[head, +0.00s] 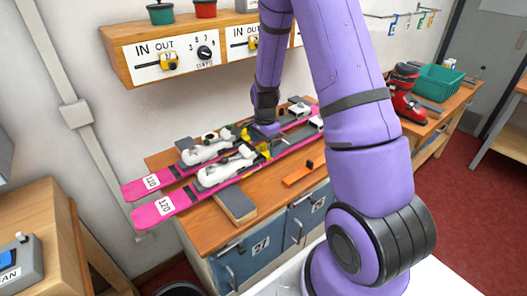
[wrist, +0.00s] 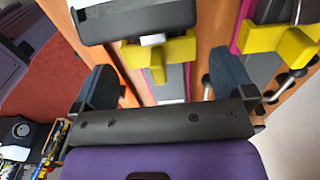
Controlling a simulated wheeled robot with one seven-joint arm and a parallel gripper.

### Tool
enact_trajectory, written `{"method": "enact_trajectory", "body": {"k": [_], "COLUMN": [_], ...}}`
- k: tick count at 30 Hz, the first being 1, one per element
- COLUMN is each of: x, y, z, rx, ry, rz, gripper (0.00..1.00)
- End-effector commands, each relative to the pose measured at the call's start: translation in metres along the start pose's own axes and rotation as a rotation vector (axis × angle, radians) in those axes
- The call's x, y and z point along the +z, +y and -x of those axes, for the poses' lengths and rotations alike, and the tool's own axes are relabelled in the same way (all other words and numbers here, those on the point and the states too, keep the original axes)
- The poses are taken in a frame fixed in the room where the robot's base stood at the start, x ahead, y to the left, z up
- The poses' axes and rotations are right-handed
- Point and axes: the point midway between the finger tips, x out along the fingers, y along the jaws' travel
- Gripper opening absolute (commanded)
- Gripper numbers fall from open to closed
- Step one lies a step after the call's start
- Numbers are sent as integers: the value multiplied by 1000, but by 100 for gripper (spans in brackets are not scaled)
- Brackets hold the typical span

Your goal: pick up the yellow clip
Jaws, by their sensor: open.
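Two yellow clips sit at the bindings of the two pink skis, one per ski. One yellow clip (wrist: 179,50) shows at the top middle of the wrist view, under a black binding part (wrist: 135,18); the nearer clip in the head view (head: 263,150) lies just below my gripper. The other clip (wrist: 285,42) is at the right of the wrist view. My gripper (wrist: 165,78) is open and empty, its two dark fingers to either side of the first clip's lower part in that view. I cannot tell how far above the clip they are.
The pink skis (head: 152,211) lie on a wooden bench (head: 205,236). An orange tool (head: 298,174) and a grey block (head: 236,206) lie in front. A wall box (head: 118,53) hangs behind. A red boot (head: 405,98) and green basket (head: 440,83) stand on the right bench.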

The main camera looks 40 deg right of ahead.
Motion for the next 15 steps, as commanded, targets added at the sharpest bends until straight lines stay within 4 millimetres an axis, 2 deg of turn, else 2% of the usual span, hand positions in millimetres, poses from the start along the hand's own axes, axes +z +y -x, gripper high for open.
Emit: {"method": "enact_trajectory", "body": {"k": [3,6,13,14,15], "x": [0,0,0,0,0], "y": [0,0,0,0,0], "z": [-15,-21,-22,-22,-22], "rx": [2,0,-1,-1,-1], "ry": [-1,0,0,0,0], "rz": [-1,0,0,0,0], "gripper": [100,100,100,98,88]}}
